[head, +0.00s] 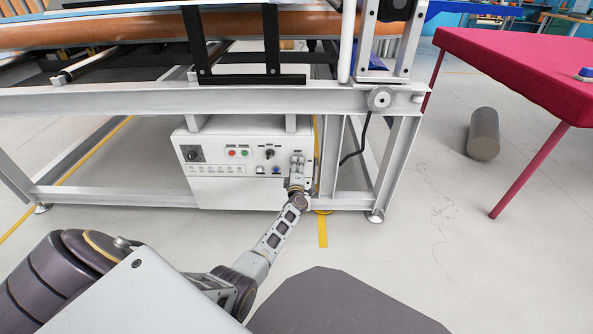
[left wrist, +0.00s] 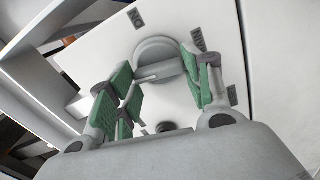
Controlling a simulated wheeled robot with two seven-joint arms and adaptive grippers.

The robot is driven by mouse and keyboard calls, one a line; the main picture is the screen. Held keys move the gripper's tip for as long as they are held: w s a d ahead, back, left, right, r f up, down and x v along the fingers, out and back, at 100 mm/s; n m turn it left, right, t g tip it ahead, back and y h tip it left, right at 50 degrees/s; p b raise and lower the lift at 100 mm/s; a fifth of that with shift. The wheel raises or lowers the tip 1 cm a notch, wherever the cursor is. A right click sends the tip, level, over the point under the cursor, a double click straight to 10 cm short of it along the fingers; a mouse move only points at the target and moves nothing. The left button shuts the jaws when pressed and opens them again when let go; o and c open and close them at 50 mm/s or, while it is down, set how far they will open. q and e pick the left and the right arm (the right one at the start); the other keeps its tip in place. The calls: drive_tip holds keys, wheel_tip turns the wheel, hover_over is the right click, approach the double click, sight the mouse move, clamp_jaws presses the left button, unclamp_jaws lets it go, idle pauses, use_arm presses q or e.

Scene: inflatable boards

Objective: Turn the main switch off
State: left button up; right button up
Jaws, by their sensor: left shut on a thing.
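The main switch (left wrist: 156,50) is a round grey knob on the white front panel of a control box, large in the left wrist view. Dark labels sit around it; one reads ON and one beside it seems to read MAIN. My left gripper (left wrist: 165,78) has its green-padded fingers on either side of the knob's handle, shut on it. The fingers partly hide the handle, so its exact angle is hard to tell. In the head view my left gripper (head: 297,166) is at the right end of the box and covers the switch. My right gripper is not in view.
A red table (head: 520,65) and grey cylinder (head: 484,134) are farther right.

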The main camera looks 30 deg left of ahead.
use_arm(q)
drive_tip(key=shift+f+n+b, duration=0.15)
drive_tip(key=shift+n+b, duration=0.2)
drive_tip(key=shift+n, duration=0.55)
drive_tip(key=o, duration=1)
drive_tip(key=shift+s+d, duration=0.1)
drive_tip(key=shift+s, duration=0.05)
drive_tip(key=shift+v, duration=3.6)
